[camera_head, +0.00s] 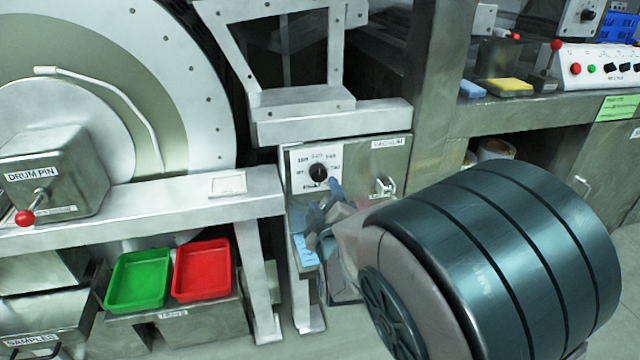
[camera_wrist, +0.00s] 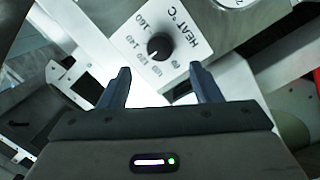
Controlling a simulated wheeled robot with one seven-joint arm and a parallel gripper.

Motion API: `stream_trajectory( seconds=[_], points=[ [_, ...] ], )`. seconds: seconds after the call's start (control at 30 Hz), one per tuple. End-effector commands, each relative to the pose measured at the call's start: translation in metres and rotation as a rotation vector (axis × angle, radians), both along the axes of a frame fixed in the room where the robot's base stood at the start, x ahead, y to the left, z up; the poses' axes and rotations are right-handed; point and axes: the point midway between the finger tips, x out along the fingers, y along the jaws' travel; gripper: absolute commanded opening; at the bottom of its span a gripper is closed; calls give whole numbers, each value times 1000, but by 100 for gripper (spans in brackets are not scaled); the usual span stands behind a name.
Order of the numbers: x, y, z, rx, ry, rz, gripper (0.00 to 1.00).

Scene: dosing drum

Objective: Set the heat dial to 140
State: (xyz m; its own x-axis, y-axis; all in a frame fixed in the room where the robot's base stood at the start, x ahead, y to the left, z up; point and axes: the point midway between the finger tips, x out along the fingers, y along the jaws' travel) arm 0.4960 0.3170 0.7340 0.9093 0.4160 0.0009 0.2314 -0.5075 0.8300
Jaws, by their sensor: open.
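The heat dial is a round black knob (camera_wrist: 159,46) on a white plate marked HEAT °C with numbers around it. A pale mark on its rim points to the lower left in the wrist view, near 120 or between 120 and 100; I cannot tell exactly. In the head view the knob (camera_head: 318,172) sits on the grey panel below the drum frame. My gripper (camera_wrist: 159,67) is open and empty, its two fingers apart. In the wrist view the knob appears beyond and between the fingertips, with no visible contact. In the head view my gripper (camera_head: 326,208) is just below the dial.
A VACUUM box with a metal latch (camera_head: 385,186) is right of the dial. The DRUM PIN box (camera_head: 60,170) with a red-tipped lever is far left. Green (camera_head: 138,280) and red (camera_head: 202,270) trays stand lower left. A steel frame (camera_head: 300,100) stands above the dial.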

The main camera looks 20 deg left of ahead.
Motion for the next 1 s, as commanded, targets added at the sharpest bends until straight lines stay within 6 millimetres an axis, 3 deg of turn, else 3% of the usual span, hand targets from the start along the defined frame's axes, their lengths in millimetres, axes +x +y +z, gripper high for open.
stream_trajectory(
  seconds=[0.3,0.5,0.8,0.97,1.0],
  points=[
    [49,22,-2,0,-2,0,58],
    [60,27,-1,0,1,1,58],
    [61,28,0,1,1,1,58],
    [61,28,0,1,1,1,13],
    [61,28,0,1,1,1,13]
  ],
)
